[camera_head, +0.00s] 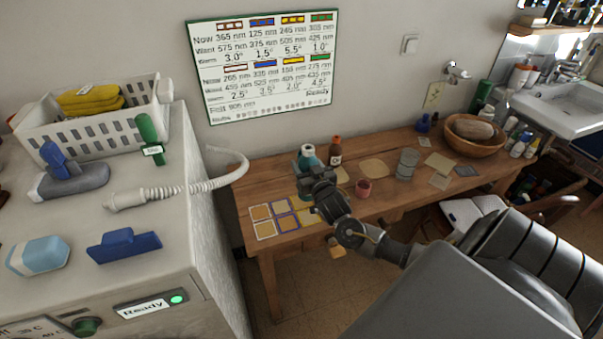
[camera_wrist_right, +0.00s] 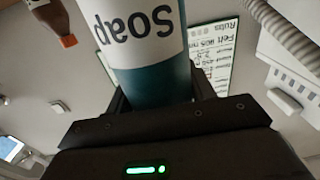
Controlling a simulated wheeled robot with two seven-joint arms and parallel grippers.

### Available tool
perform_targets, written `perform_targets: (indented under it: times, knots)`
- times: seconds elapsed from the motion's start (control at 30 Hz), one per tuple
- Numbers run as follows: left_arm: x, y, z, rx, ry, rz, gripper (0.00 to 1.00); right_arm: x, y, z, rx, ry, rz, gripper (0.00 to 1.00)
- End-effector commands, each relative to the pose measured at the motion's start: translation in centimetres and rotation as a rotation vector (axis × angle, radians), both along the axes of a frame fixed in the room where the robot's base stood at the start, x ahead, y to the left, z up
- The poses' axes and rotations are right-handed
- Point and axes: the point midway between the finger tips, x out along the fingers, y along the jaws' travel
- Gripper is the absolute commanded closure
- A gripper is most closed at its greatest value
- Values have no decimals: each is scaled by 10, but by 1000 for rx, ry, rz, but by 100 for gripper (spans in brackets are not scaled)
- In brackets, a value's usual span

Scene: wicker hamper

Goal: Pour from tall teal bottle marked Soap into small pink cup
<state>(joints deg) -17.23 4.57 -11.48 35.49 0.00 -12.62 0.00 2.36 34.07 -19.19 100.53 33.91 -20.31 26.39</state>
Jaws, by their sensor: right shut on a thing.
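The tall teal bottle (camera_head: 308,154) stands roughly upright at the back left of the wooden table. Its white label reads Soap in the right wrist view (camera_wrist_right: 145,50), where the picture is upside down. My right gripper (camera_head: 309,174) is shut around the bottle, hiding its lower part in the head view. I cannot tell whether its base touches the table. The small pink cup (camera_head: 363,188) stands upright on the table, a little right of the bottle and apart from it. My left gripper is not in view.
A brown bottle with an orange cap (camera_head: 335,152) stands close behind the teal bottle. A grey metal can (camera_head: 407,163) stands right of the cup. Flat coloured-edged squares (camera_head: 262,213) lie at the table's left. A wooden bowl (camera_head: 476,133) is at the far right.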

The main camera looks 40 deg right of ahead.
Motion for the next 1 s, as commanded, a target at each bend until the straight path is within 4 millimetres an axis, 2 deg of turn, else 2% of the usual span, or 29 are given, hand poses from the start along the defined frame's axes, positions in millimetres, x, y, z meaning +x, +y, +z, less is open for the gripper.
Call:
perform_targets:
  times: [0.1,0.37,0.47,0.57,0.7,0.93,0.97,1.0]
  knots:
    - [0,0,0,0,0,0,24,11,-1,-11,1,-3,-1,90]
    - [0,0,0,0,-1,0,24,17,-1,-18,1,-4,0,90]
    - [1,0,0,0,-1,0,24,24,-1,-27,0,-3,-2,90]
    - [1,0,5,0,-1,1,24,24,-1,-42,-1,0,-1,90]
    - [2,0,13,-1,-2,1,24,24,-1,-50,0,-2,-1,90]
    - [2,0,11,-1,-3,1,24,23,0,-55,1,0,1,90]
    - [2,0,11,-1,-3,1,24,22,0,-56,1,3,1,42]
    - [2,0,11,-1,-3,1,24,22,0,-56,1,3,1,37]
